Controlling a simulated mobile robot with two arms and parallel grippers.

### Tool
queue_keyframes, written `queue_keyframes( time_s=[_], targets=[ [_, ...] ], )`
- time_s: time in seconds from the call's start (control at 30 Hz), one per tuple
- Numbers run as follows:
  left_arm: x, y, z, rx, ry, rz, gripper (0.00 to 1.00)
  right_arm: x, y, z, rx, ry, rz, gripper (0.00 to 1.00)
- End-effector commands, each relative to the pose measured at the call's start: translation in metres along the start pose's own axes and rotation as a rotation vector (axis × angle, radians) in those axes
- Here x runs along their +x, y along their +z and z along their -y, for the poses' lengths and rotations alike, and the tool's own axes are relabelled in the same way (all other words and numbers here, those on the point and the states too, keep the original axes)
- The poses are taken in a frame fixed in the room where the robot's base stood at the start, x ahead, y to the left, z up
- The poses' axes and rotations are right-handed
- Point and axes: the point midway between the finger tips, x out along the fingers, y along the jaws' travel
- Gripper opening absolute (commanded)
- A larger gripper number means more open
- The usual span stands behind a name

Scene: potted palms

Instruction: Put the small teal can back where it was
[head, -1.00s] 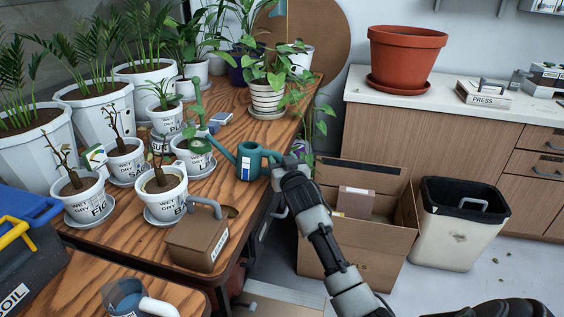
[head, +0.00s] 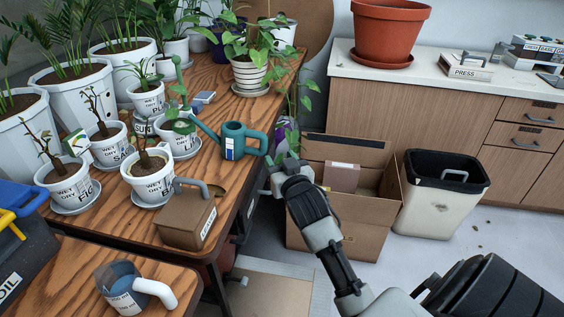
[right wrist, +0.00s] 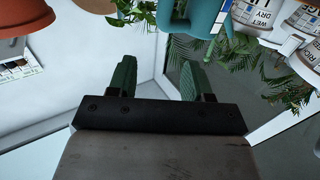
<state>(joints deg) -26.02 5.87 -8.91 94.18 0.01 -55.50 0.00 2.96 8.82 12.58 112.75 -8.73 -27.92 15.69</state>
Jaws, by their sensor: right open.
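The small teal can (head: 233,141), a watering can with a spout and loop handle, stands upright near the right edge of the wooden plant table (head: 215,172). Its spout points left toward the potted plants. My right gripper (head: 279,163) is just off the table edge, right of and below the can's handle, apart from it. In the right wrist view the green fingers (right wrist: 156,76) are spread with nothing between them, and part of the teal can (right wrist: 203,14) shows beyond them at the top. My left gripper is not in view.
Several white pots crowd the table's left. A brown box-shaped can (head: 186,216) stands at the front edge. An open cardboard box (head: 340,215) and a bin (head: 437,205) stand on the floor at right.

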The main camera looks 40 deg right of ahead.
Motion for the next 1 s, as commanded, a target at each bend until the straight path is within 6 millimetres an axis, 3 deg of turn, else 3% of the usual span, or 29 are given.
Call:
queue_keyframes(
  time_s=[0.1, 0.17, 0.27, 0.33, 0.47, 0.5, 0.63, 0.7, 0.8, 0.9, 1.0],
  targets=[
    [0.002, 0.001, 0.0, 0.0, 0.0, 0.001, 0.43, -0.009, 0.005, 0.001, -0.002, -0.002, 0.014, 0.5],
    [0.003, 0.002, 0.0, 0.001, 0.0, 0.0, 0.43, -0.013, 0.02, 0.005, -0.009, -0.01, 0.055, 0.5],
    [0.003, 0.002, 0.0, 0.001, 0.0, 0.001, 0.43, -0.026, 0.074, 0.018, -0.041, -0.041, 0.201, 0.5],
    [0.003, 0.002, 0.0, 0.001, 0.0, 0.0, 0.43, -0.046, 0.13, 0.031, -0.079, -0.077, 0.357, 0.5],
    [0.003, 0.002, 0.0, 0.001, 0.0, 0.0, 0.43, -0.115, 0.242, 0.054, -0.164, -0.165, 0.688, 0.5],
    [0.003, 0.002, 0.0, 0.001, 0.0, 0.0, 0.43, -0.141, 0.271, 0.06, -0.19, -0.194, 0.785, 0.5],
    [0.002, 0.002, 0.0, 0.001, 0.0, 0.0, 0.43, -0.227, 0.345, 0.071, -0.266, -0.284, 1.058, 0.5],
    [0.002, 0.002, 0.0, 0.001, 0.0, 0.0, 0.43, -0.267, 0.369, 0.074, -0.298, -0.325, 1.169, 0.5],
    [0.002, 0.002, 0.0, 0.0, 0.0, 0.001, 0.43, -0.308, 0.39, 0.076, -0.329, -0.368, 1.275, 0.5],
    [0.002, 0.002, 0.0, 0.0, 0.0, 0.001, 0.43, -0.329, 0.4, 0.077, -0.344, -0.39, 1.328, 0.5],
    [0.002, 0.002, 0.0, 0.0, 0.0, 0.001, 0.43, -0.334, 0.402, 0.077, -0.349, -0.396, 1.341, 0.5]
  ],
)
